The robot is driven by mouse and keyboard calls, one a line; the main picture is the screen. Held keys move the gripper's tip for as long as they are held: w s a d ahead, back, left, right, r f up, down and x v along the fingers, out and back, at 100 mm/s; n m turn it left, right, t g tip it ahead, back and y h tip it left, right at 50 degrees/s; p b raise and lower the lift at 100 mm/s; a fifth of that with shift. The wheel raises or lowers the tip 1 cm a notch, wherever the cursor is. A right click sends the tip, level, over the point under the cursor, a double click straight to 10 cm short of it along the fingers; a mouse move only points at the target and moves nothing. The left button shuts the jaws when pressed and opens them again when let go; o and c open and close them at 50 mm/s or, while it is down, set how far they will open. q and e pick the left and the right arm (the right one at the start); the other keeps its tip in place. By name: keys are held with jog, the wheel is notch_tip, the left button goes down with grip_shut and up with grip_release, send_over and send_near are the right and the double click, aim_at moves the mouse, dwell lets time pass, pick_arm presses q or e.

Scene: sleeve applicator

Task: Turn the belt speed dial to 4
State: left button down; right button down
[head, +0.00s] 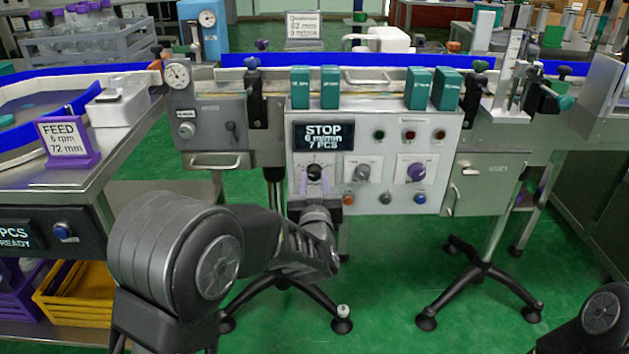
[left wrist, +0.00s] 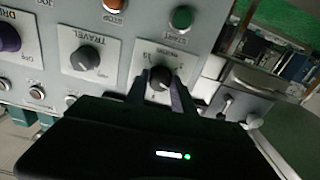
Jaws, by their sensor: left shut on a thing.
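My left gripper (head: 315,183) reaches up from below and is shut on this dial, one finger on each side; the fingers (left wrist: 158,92) also show in the left wrist view. The display (head: 323,137) above reads STOP, 6 m/min, 7 PCS. My right gripper is not in view.
A grey travel dial (head: 362,173) and a purple dial (head: 416,172) sit right of the gripped dial. Buttons (head: 385,199) line the panel's lower edge. The feed table (head: 120,150) is at left.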

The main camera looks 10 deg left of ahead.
pick_arm(q)
jog(key=shift+f+n+b, duration=0.2)
jog(key=shift+n+b, duration=1)
jog(key=shift+b, duration=0.1)
jog(key=n+b, duration=0.3)
jog(key=shift+n+b, duration=0.6)
jog(key=shift+n, duration=0.3)
jog(key=shift+r+n+b, duration=0.15)
jog(key=shift+n+b, duration=0.45)
jog(key=shift+n, duration=0.2)
jog(key=c, duration=1.1)
grip_release()
jog(key=shift+o, duration=0.2)
